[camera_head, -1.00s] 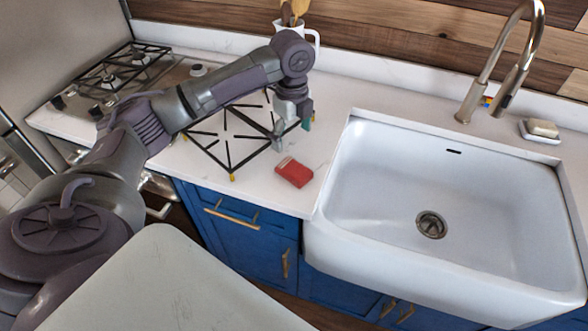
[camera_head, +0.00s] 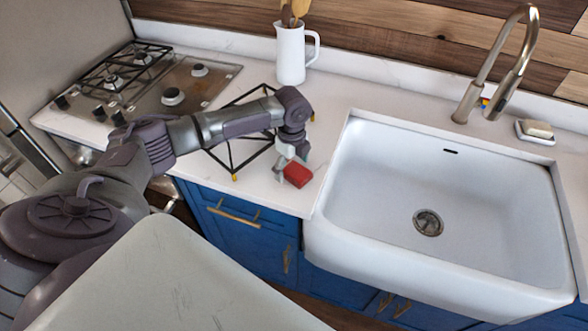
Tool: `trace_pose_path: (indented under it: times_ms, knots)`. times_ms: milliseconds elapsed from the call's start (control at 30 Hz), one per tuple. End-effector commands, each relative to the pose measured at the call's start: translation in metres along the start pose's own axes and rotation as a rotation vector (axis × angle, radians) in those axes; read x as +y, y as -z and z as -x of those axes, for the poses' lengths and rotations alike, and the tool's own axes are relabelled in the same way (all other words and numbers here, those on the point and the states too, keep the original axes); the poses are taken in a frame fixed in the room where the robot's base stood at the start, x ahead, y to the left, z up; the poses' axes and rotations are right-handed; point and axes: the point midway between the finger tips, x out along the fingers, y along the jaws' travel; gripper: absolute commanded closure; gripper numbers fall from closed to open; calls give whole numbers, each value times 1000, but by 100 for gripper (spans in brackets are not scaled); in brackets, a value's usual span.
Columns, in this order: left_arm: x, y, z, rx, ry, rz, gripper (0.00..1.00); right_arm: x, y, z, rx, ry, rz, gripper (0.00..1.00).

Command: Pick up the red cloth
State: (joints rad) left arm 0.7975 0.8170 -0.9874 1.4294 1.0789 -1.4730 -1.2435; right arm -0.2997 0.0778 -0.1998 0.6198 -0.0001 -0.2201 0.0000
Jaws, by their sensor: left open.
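The red cloth (camera_head: 298,174) is a small folded block on the white counter (camera_head: 270,201), left of the sink and near the counter's front edge. My left gripper (camera_head: 287,171) points down at the cloth's left end, with its fingers close around or beside that end. The gripper is open. Whether the fingers touch the cloth cannot be told. The cloth's far left part is partly hidden by the gripper. My right gripper is not in view.
A black burner grate (camera_head: 238,150) lies on the counter under my left arm. The stove (camera_head: 165,88) is at the back left. A white pitcher with utensils (camera_head: 291,54) stands behind the arm. The white sink (camera_head: 385,195) with a tall faucet (camera_head: 490,70) is on the right. A soap dish (camera_head: 536,137) sits beyond it.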

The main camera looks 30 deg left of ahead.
Motion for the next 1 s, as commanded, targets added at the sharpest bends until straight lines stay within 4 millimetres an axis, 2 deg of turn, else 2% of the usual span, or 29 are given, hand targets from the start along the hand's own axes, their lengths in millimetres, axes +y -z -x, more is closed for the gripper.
trace_pose_path:
  times_ms: [67, 467, 767, 867, 1000]
  knots:
    - [0, 0, 0, 0, 0, 0, 8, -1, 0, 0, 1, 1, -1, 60]
    - [0, 0, 0, 1, 0, 0, 73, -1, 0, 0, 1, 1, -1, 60]
    - [-1, 0, 4, 1, 2, 0, 73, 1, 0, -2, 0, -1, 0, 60]
    - [-1, 0, 11, 1, 3, 0, 73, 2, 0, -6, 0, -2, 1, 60]
    - [-2, 0, 31, 1, 6, 0, 73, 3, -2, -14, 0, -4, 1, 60]
